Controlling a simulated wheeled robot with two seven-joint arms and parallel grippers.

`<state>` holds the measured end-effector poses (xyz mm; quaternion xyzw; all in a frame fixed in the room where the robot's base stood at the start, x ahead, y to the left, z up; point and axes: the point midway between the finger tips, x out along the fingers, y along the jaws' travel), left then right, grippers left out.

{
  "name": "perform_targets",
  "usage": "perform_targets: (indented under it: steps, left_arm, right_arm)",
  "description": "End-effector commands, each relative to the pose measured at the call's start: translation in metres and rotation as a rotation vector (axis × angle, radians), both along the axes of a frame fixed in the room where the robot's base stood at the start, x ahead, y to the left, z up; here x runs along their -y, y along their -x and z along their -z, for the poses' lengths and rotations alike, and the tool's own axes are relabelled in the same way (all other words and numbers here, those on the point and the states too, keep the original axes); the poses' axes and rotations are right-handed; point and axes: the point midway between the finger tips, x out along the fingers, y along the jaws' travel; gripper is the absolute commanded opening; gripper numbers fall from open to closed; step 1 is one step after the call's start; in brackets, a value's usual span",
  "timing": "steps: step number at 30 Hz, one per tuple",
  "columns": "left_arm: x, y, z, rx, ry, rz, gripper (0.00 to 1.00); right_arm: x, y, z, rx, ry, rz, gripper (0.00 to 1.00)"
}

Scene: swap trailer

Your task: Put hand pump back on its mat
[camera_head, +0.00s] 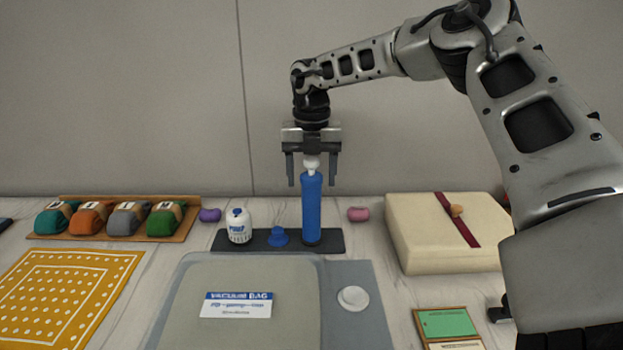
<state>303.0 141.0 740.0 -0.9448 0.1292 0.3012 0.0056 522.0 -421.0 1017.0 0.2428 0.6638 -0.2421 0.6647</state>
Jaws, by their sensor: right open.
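The hand pump (311,212) is a tall blue cylinder with a white knob on top. It stands upright on the right part of the dark mat (266,248) at the back of the table. My right gripper (311,178) points down above it, with its two fingers apart on either side of the pump's white top. I see a gap between each finger and the pump. My left gripper is not in view.
A white pump-labelled bottle (239,226) and a small blue cap-like piece (278,237) share the mat. A vacuum bag (190,285) lies in front. A cream case (420,225) stands right; a wooden tray (60,237) with several coloured items stands left.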

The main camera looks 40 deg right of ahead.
Motion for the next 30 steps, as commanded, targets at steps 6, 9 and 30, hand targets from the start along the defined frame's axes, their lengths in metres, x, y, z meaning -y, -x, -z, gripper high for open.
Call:
perform_targets:
  steps: [6, 9, 30]
  left_arm:
    - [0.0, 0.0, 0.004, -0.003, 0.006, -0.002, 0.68]
    - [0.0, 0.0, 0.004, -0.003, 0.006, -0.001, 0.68]
    - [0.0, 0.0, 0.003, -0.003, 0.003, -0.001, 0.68]
  right_arm:
    - [0.0, -0.001, -0.049, 0.005, 0.003, 0.0, 0.64]
    - [0.0, -0.001, -0.07, 0.004, 0.002, 0.0, 0.64]
    - [0.0, 0.0, -0.107, -0.001, 0.0, -0.001, 0.64]
